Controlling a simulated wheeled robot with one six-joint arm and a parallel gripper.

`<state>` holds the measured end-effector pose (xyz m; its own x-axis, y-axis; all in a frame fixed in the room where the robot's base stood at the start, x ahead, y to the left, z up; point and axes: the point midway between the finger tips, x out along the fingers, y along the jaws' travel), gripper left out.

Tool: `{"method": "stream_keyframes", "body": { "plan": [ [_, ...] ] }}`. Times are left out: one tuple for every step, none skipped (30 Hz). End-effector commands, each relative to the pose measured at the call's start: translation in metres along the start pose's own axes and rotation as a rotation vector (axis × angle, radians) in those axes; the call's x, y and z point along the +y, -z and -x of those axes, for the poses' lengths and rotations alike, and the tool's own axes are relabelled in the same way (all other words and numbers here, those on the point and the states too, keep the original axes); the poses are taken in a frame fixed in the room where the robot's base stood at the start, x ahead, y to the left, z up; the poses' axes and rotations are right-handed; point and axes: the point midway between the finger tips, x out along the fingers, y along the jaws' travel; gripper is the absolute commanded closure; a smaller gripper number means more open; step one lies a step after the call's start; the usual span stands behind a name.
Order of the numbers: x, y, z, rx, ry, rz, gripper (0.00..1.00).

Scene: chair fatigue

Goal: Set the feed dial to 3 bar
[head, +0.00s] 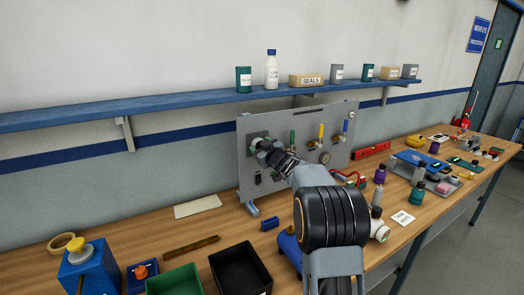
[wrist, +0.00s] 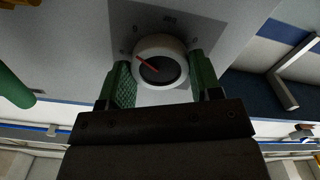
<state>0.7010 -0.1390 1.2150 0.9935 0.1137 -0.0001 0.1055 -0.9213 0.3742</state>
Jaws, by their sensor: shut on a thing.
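The feed dial (wrist: 165,48) is a round white knob with a dark face and a red pointer line, set on a dark square plate of the grey panel (head: 345,157). In the wrist view my gripper (wrist: 158,75) has its green-padded fingers on either side of the knob, shut on it. The red line points to the upper left in that view. Small marks ring the knob, but they are too small to read surely. In the head view my gripper (head: 260,146) reaches the panel's upper left, and the dial is mostly hidden there.
Valves with green, yellow and blue handles (head: 321,131) stand right of the dial on the panel. A shelf (head: 190,101) with jars and boxes runs above. Black (head: 240,268) and green bins sit on the bench in front. A bare stretch of bench (head: 130,225) lies left of the panel.

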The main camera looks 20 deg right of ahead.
Motion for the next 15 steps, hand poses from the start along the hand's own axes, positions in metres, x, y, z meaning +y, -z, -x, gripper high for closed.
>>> {"method": "stream_keyframes", "body": {
  "plan": [
    [-0.0010,-0.0036,0.0001,0.000,-0.002,0.040,0.65],
    [-0.0010,-0.0035,0.0001,0.000,-0.002,0.068,0.65],
    [-0.0011,-0.0035,0.0000,0.000,-0.001,0.106,0.65],
    [-0.0013,-0.0034,0.0000,0.001,-0.001,0.135,0.65],
    [-0.0013,-0.0034,0.0000,0.001,-0.001,0.164,0.65],
    [-0.0013,-0.0033,0.0001,0.001,-0.001,0.202,0.65],
    [-0.0014,-0.0033,0.0001,0.001,-0.001,0.230,0.65],
    [-0.0014,-0.0033,0.0001,0.000,-0.001,0.260,0.65],
    [-0.0014,-0.0032,0.0001,0.000,-0.001,0.298,0.65],
    [-0.0013,-0.0030,0.0001,0.000,-0.001,0.326,0.65],
    [-0.0013,-0.0029,0.0000,0.001,-0.001,0.355,0.65],
    [-0.0014,-0.0028,0.0000,0.001,-0.001,0.393,0.65],
    [-0.0015,-0.0029,0.0000,0.001,-0.001,0.423,0.65],
    [-0.0015,-0.0029,0.0000,0.001,-0.001,0.450,0.65],
    [-0.0016,-0.0030,0.0000,0.001,-0.001,0.488,0.65]
  ]
}}
